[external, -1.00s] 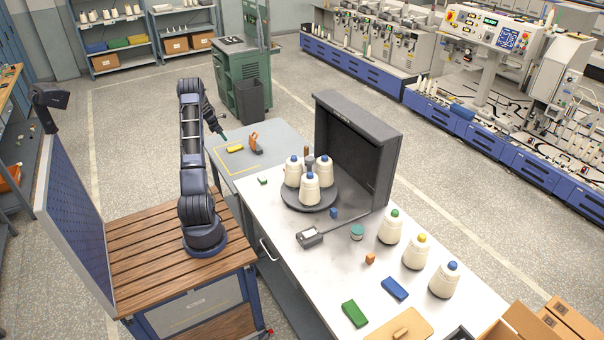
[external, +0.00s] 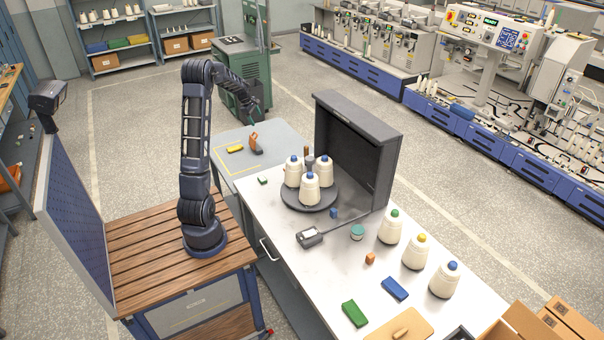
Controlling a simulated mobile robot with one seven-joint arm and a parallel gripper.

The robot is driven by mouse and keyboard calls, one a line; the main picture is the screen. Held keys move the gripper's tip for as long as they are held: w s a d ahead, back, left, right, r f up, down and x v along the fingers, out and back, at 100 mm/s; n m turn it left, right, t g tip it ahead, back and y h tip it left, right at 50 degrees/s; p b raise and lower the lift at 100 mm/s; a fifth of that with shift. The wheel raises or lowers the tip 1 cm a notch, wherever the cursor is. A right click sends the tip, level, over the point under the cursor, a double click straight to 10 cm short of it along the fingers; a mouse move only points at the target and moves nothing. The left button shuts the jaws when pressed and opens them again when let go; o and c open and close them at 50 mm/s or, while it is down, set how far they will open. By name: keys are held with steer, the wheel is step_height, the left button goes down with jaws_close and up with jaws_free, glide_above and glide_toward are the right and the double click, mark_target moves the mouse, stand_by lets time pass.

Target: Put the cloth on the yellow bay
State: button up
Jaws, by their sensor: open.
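The yellow bay (external: 229,168) is a yellow outline on the grey side table at the back. A small yellow piece (external: 235,149), perhaps the folded cloth, lies flat inside or at the edge of this outline. It is too small to be sure it is cloth. Folded-looking green (external: 354,313) and blue (external: 394,288) pieces lie at the front of the white table. My gripper (external: 254,121) is open, raised above the far side of the grey table, up and right of the yellow piece. It looks empty and apart from it.
An orange-and-dark tool (external: 256,146) stands on the grey table beside the yellow piece, just below my gripper. The white table holds a round dark stand (external: 309,197) with cones, a dark open box (external: 352,150) and several loose cones. A green cabinet (external: 238,70) stands behind.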

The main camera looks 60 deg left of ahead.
steer(key=s+d+r+m, duration=0.1)
steer(key=d+r+m, duration=0.3)
steer(key=d, duration=0.6)
steer(key=s+d+r+m, duration=0.1)
steer(key=d+r+m, duration=0.35)
steer(key=d, duration=0.55)
steer(key=s+d+r+m, duration=0.25)
steer(key=d+r, duration=0.25)
steer(key=d, duration=0.6)
steer(key=s+d+m, duration=1.4)
steer(key=s+d, duration=0.6)
steer(key=s, duration=0.1)
steer(key=shift+s+d+f+m+t, duration=0.2)
steer(key=shift+s+f+m+t, duration=0.1)
steer(key=shift+f, duration=0.1)
